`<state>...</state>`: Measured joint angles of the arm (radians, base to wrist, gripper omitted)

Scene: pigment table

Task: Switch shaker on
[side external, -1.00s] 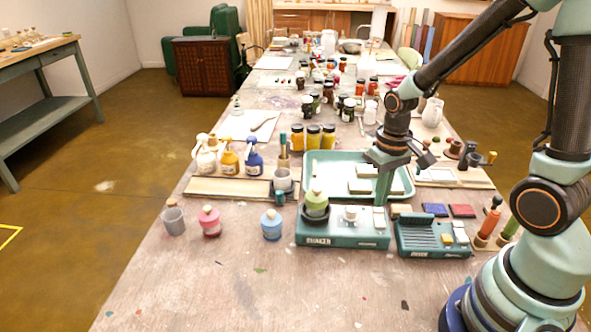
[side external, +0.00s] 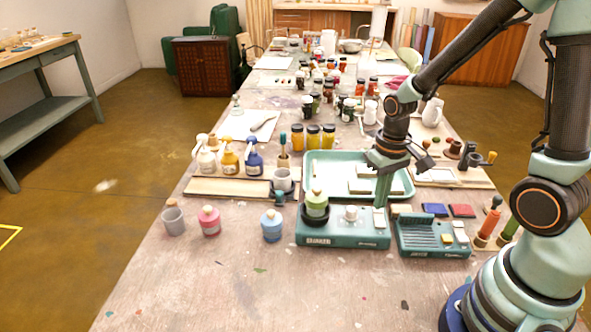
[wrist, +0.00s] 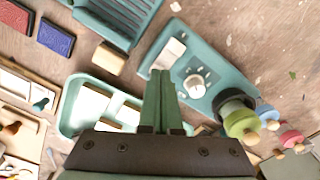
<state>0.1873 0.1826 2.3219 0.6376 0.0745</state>
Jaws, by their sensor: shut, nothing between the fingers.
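The teal shaker (side external: 325,240) sits at the near side of the table, with a green jar (side external: 317,203) standing in its dark round holder. On its top are a white round knob (side external: 351,213) and a pale rocker switch (side external: 379,219) at the right. In the wrist view the switch (wrist: 172,50) and the knob (wrist: 195,86) are both clear. My gripper (side external: 381,206) points down, shut and empty, just behind the switch. In the wrist view its green fingertips (wrist: 161,72) lie close to the switch; I cannot tell whether they touch it.
A second teal device (side external: 432,248) stands right of the shaker. A teal tray (side external: 318,160) lies behind, with pale blocks in it. Blue (side external: 434,209) and red (side external: 461,210) pads lie to the right. A blue jar (side external: 271,228) stands left. The table in front is clear.

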